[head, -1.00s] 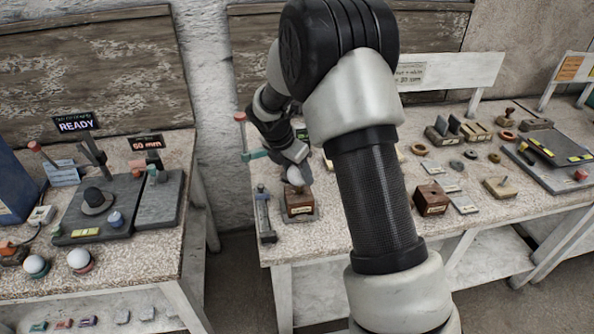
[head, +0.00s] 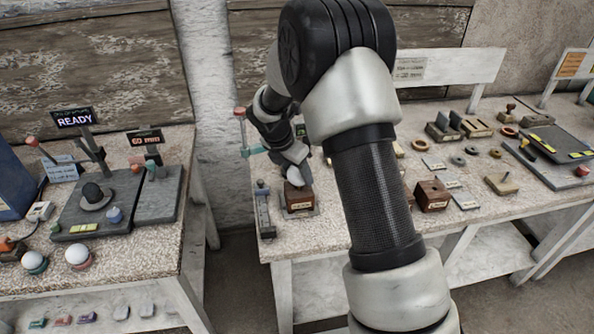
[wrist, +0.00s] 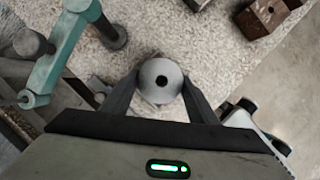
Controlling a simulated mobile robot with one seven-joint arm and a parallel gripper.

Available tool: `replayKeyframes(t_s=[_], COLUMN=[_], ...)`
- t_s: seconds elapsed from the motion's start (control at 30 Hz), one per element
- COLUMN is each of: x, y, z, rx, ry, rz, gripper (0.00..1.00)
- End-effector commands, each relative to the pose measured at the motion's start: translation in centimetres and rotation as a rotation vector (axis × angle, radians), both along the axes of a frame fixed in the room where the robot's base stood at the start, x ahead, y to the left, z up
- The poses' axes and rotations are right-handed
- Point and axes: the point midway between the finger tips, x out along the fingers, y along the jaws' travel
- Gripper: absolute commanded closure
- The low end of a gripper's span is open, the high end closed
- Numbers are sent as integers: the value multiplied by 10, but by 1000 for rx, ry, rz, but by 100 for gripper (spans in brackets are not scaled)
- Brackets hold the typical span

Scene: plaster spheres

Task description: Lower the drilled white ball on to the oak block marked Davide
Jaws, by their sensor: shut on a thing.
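My gripper (wrist: 158,100) is shut on the white ball (wrist: 160,80). The ball's dark drilled hole faces the wrist camera, with a finger on each side. In the head view my gripper (head: 295,170) is just above a brown wooden block (head: 299,199) with a pale label on its front. The label is too small to read. The ball is mostly hidden there by the gripper, and I cannot tell whether it touches the block. In the wrist view the ball and gripper cover most of what lies below.
A similar labelled block (head: 432,196) stands to the right, also in the wrist view (wrist: 264,16). A teal-armed stand (wrist: 66,45) is close to the gripper's left. Two white balls (head: 78,255) sit on the left table. Small rings and plates lie farther right.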

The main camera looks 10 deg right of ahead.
Motion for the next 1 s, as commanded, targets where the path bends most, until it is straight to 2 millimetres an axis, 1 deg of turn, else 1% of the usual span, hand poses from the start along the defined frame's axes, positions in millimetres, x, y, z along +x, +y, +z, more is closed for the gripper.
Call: replayKeyframes(t_s=[0.9,0.93,1.0], x=[0,0,0], y=[0,0,0], z=[-23,-22,-22], rx=[0,1,1], ry=[0,-1,-1], rz=[0,0,0], gripper=[74,41,30])
